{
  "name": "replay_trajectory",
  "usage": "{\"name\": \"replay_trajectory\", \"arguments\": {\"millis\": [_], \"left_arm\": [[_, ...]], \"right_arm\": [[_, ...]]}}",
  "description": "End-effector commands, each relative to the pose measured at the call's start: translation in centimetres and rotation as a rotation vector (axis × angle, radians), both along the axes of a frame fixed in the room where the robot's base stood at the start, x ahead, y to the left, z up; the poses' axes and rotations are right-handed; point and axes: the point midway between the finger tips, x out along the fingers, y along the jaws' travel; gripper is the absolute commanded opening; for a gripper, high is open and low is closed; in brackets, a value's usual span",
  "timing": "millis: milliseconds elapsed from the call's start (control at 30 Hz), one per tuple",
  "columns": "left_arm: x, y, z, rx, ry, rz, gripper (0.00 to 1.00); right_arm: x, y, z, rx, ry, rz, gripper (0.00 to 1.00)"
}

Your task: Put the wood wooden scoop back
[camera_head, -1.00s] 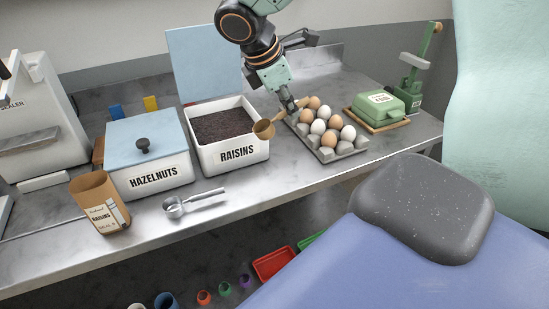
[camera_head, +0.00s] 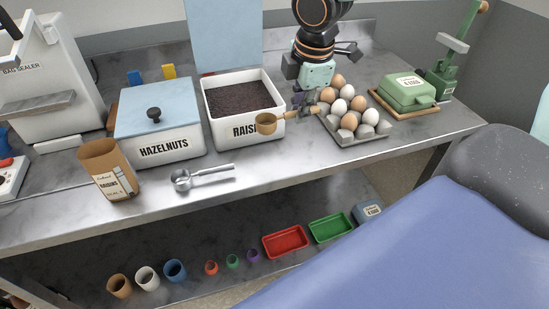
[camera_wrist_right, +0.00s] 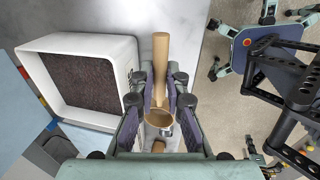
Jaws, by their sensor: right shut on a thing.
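The wooden scoop (camera_head: 266,124) is held by my right gripper (camera_head: 306,100), which is shut on its handle. In the head view its round cup is in front of the right end of the RAISINS bin (camera_head: 224,132), partly covering the label. The handle points right toward the egg tray. In the right wrist view the scoop's handle (camera_wrist_right: 161,58) and cup show between the fingers of the right gripper (camera_wrist_right: 159,100). Whether the scoop touches the bin or table cannot be told.
An egg tray (camera_head: 372,131) with several eggs is close right of the gripper.

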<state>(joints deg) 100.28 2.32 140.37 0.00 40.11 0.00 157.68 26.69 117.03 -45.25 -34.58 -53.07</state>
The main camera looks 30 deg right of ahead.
Motion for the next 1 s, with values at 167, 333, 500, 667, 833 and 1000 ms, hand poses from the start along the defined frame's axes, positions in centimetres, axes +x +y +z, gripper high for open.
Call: {"name": "replay_trajectory", "arguments": {"millis": [167, 333, 500, 667, 833, 1000], "left_arm": [[0.0, 0.0, -1.1, 0.000, 0.000, 0.000, 0.00], [0.0, 0.0, -1.7, 0.000, 0.001, -0.001, 0.00], [0.0, 0.0, -1.9, 0.000, 0.000, -0.001, 0.00], [0.0, 0.0, -2.7, 0.000, 0.000, 0.000, 0.00], [0.0, 0.0, -2.9, 0.000, 0.001, 0.000, 0.00], [0.0, 0.0, -2.8, 0.000, 0.000, 0.000, 0.00]], "right_arm": [[-0.2, -0.2, -3.5, 0.005, 0.005, -0.001, 0.00], [-0.1, -0.4, -5.8, 0.005, 0.003, -0.002, 0.00], [-0.1, -0.5, -6.7, 0.005, 0.002, -0.004, 0.00], [-0.1, -0.6, -9.0, 0.004, 0.004, -0.004, 0.00], [-0.1, -0.6, -9.9, 0.005, 0.001, -0.005, 0.00], [-0.1, -0.6, -9.8, 0.004, 0.001, -0.004, 0.00]]}}
